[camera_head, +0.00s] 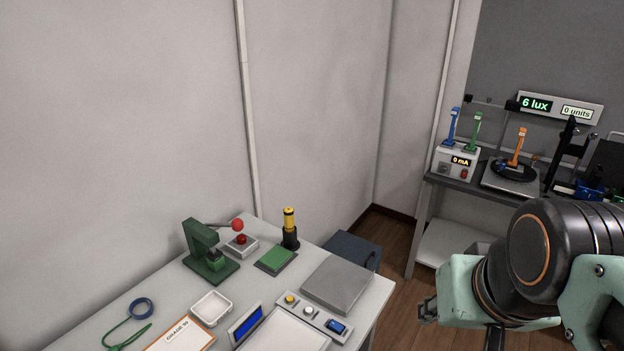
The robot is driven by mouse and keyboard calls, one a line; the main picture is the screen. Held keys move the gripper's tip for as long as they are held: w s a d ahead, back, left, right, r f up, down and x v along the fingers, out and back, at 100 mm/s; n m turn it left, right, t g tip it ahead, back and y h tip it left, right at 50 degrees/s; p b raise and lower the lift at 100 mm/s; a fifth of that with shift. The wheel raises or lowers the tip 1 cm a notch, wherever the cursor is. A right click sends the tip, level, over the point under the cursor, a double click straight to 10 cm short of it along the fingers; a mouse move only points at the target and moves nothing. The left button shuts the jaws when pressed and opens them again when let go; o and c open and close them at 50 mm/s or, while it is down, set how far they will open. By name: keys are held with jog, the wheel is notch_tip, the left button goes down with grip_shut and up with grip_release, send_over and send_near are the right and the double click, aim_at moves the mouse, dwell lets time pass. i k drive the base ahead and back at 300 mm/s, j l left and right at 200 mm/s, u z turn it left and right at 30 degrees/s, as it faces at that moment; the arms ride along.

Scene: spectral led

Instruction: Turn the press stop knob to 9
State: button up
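A small dark green press (205,252) stands on the light table near the wall, left of the middle in the head view. A lever with a red ball (237,225) reaches right from it. I cannot make out a stop knob or any numbers on the press at this size. My gripper (429,308) is at the lower right, off the table's right edge and well apart from the press. It points left. Its fingers are small and dark, and I cannot tell whether they are open or shut.
Right of the press are a box with a red button (241,242), a green pad (276,259) and a yellow-black cylinder (289,229). A grey plate (338,283), a button panel (313,315) and a white tray (212,307) lie nearer. A second bench (452,184) stands at the right.

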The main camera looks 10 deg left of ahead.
aim_at(240, 239)
jog(key=i+l+z, duration=0.25)
jog(key=l+z, duration=0.25)
jog(key=l, duration=0.2)
jog(key=i+l+z, duration=0.5)
jog(key=i, duration=0.3)
jog(key=i+u, duration=0.4)
jog(key=i+l+u, duration=0.15)
jog(key=i+u, duration=0.4)
jog(key=u, duration=0.25)
jog(key=i+u, duration=0.15)
jog(key=u, duration=0.25)
jog(key=i+l+u, duration=0.1)
jog(key=u, duration=0.3)
jog(key=i+u, duration=0.15)
jog(key=u, duration=0.25)
jog(key=i+l+u, duration=0.1)
jog(key=u, duration=0.25)
jog(key=i+l+u, duration=0.1)
jog(key=u, duration=0.3)
jog(key=i+u, duration=0.15)
jog(key=u, duration=0.25)
jog(key=i+l+u, duration=0.15)
jog(key=u, duration=0.25)
jog(key=i+l+u, duration=0.1)
jog(key=u, duration=0.3)
jog(key=i+l+z, duration=0.1)
jog(key=l, duration=0.3)
jog(key=i, duration=0.05)
